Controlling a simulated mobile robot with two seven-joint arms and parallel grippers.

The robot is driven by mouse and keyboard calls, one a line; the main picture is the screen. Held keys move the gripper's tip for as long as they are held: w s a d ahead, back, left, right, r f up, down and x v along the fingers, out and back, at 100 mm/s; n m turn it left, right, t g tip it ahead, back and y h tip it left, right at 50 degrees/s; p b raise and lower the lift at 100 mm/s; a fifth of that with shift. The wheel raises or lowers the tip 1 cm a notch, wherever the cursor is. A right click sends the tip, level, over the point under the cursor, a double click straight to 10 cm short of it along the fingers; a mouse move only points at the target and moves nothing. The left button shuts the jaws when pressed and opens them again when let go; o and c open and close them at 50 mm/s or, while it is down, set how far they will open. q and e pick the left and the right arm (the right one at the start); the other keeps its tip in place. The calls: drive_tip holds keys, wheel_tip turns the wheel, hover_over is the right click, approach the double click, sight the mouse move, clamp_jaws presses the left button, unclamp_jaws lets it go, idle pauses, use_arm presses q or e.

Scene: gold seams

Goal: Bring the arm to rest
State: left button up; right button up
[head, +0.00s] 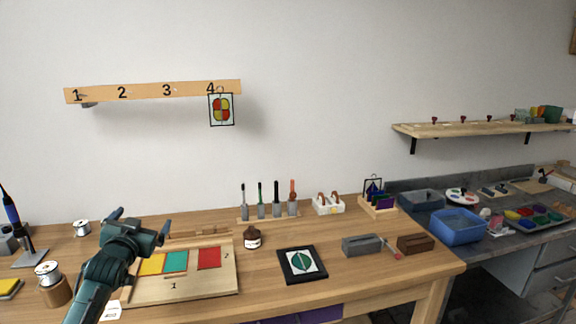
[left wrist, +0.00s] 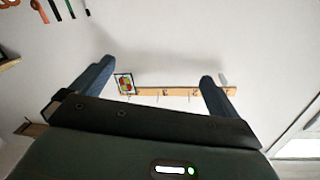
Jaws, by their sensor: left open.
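My left gripper (head: 141,223) is open and empty. In the head view it stands above the left part of the workbench (head: 340,293), over the back left of a wooden board with coloured glass pieces (head: 237,283). In the left wrist view its two fingers (left wrist: 155,77) are spread wide, with only the wall and the numbered wooden rail (left wrist: 180,91) beyond them. My right gripper is in neither view.
The numbered rail (head: 150,92) holds a small stained-glass panel (head: 222,109) under 4. A dark tile with a leaf design (head: 302,264), a brown bottle (head: 252,238), a tool rack (head: 268,217) and a grey block (head: 361,245) stand on the bench. Spools (head: 47,273) stand left of the arm.

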use_arm(q)
drive_tip(key=s+d+f+m+g+h, duration=0.1)
drive_tip(key=s+d+f+g+h, duration=0.1)
drive_tip(key=s+d+f, duration=0.55)
drive_tip(key=s+d+f+m+g+h, duration=0.15)
drive_tip(key=s+d+f, duration=0.25)
drive_tip(key=s+f, duration=0.7)
drive_tip(key=s+d+f+g, duration=0.1)
drive_tip(key=s+d+f, duration=0.1)
drive_tip(key=s, duration=0.5)
drive_tip(key=s+d+f+n+g+h, duration=0.1)
drive_tip(key=s+d+f, duration=0.2)
drive_tip(key=s, duration=0.4)
drive_tip(key=s+d+f+n+g, duration=0.1)
drive_tip(key=s+d+f, duration=0.2)
drive_tip(key=s+d, duration=0.2)
drive_tip(key=shift+s+f+h, duration=0.25)
drive_tip(key=shift+s+h, duration=0.1)
drive_tip(key=shift+s, duration=0.75)
